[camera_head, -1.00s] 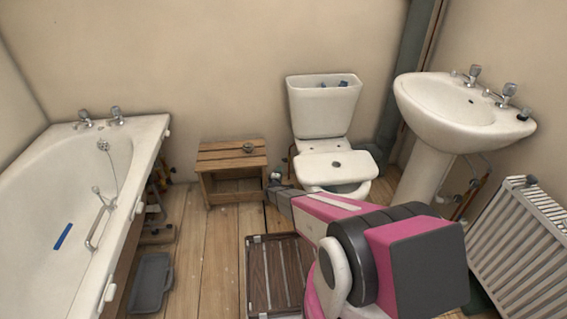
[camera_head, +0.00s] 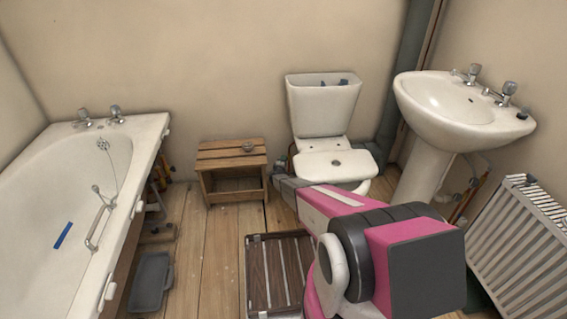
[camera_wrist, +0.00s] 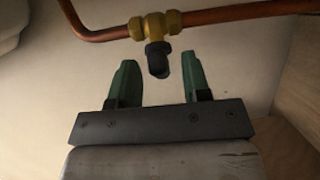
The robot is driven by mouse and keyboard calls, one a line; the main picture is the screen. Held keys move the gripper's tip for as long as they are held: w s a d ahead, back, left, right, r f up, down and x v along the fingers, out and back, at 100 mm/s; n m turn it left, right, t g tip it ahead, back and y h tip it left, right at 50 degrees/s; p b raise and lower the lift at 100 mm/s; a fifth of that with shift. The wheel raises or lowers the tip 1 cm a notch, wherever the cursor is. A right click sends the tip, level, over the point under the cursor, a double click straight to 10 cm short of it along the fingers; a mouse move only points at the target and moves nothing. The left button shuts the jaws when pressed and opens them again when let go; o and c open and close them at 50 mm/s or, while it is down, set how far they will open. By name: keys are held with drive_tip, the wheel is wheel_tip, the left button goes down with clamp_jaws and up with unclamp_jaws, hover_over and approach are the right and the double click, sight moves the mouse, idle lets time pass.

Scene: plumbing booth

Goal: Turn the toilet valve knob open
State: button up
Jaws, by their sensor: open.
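In the wrist view a brass valve (camera_wrist: 155,25) sits on a copper pipe, with a dark knob (camera_wrist: 158,60) on its lower end. My gripper (camera_wrist: 160,80) is open, with one green finger on each side below the knob. The knob shows in the gap between the fingertips; I cannot tell how deep it lies between them. In the head view the white toilet (camera_head: 325,110) stands against the back wall, and my arm reaches toward its left side.
A wooden stool (camera_head: 232,165) stands left of the toilet. The bathtub (camera_head: 95,200) is at the left, the washbasin (camera_head: 460,115) and radiator (camera_head: 525,245) at the right. A slatted mat (camera_head: 280,270) lies on the floor. The copper pipe (camera_wrist: 230,14) runs across above my fingers.

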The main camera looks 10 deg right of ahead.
clamp_jaws()
drive_tip(key=shift+w+r+n+g, duration=0.1)
drive_tip(key=shift+r+n+g, duration=0.05)
drive_tip(key=shift+n+g, duration=1)
drive_tip(key=shift+w+r+n+g, duration=0.1)
drive_tip(key=shift+r+n+g, duration=0.05)
drive_tip(key=shift+n+g, duration=1)
drive_tip(key=shift+n, duration=0.3)
unclamp_jaws()
